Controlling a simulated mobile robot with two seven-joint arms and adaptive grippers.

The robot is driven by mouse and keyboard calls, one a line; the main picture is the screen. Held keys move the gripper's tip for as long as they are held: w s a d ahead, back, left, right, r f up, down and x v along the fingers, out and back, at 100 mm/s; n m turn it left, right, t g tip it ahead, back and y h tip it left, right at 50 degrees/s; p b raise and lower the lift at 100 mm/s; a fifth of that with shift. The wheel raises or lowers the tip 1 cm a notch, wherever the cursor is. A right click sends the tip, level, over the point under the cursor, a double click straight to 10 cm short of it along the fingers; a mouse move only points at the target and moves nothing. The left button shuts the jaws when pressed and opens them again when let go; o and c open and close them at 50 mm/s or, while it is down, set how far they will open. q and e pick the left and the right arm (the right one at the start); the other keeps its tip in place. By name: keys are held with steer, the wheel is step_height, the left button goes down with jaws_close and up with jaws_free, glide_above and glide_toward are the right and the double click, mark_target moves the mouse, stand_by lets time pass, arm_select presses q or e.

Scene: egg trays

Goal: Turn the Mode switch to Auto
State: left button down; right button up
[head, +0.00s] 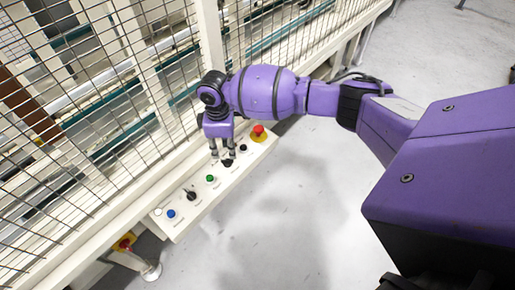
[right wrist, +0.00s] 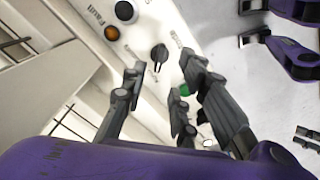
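A white control panel (head: 177,218) runs along the fence, with two black rotary switches on it. The other black switch (head: 227,162) lies between the green button and a black button, close under my right gripper (head: 222,156). My right gripper (right wrist: 164,66) points down with its fingers apart; I cannot tell whether they touch that switch. My left gripper is not identifiable.
A red emergency stop (head: 258,131) on a yellow base stands at the panel's far end. A green button (head: 210,179), a blue button (head: 171,214) and an amber lamp marked Fault (right wrist: 111,33) share the panel. Wire mesh fence (head: 100,100) stands behind. Floor in front is clear.

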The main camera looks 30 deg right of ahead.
mark_target(227, 159)
step_height(227, 159, up, 6)
stand_by(0.6)
